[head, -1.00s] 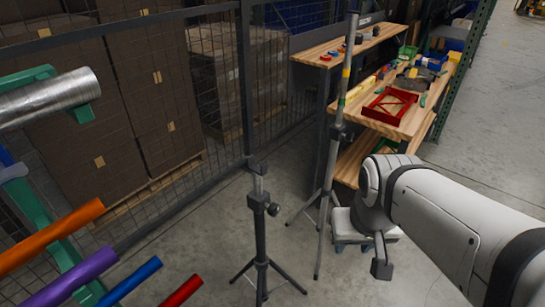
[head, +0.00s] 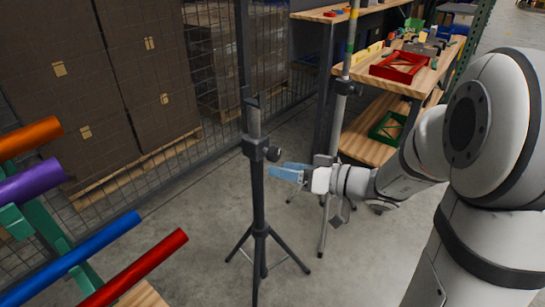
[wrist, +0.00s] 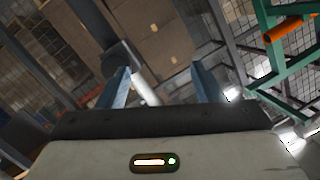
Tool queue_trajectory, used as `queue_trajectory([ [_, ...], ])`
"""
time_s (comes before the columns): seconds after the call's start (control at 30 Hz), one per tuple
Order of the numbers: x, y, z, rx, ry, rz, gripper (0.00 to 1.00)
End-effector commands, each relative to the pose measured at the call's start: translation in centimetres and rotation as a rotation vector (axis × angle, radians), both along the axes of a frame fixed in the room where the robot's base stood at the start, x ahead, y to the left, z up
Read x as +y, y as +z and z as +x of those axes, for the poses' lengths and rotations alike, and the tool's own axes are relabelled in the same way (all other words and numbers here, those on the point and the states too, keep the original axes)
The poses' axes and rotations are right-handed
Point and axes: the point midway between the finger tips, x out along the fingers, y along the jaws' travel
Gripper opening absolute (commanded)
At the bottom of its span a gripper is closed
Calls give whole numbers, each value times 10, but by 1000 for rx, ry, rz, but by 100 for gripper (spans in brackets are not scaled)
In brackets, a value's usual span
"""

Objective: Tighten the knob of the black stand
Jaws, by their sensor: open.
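The black stand (head: 258,205) stands upright on its tripod legs in the middle of the head view. Its dark round knob (head: 273,154) sticks out to the right of the collar, below the grey inner pole (head: 254,122). My gripper (head: 272,172) points left, with its blue fingers just below and right of the knob in the picture. In the wrist view my gripper (wrist: 162,75) has its fingers spread, with nothing held between them. A dark round part, seemingly the knob (wrist: 115,62), shows beyond the left finger. I cannot tell whether they touch.
A second, taller tripod stand (head: 341,110) is behind my gripper. A wooden workbench (head: 372,75) with a red crate (head: 398,66) is at the back right. Coloured tubes on a green rack, including a red tube (head: 140,265), fill the lower left. A mesh fence stands behind.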

Motion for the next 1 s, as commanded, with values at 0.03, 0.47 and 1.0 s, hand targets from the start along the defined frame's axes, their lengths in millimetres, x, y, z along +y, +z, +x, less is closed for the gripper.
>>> queue_trajectory([
  [0.03, -7, -17, 13, -57, -47, 17, 61],
  [0.47, -10, -22, 59, -232, -179, 25, 61],
  [1.0, 34, -22, 92, -230, -180, 25, 61],
])
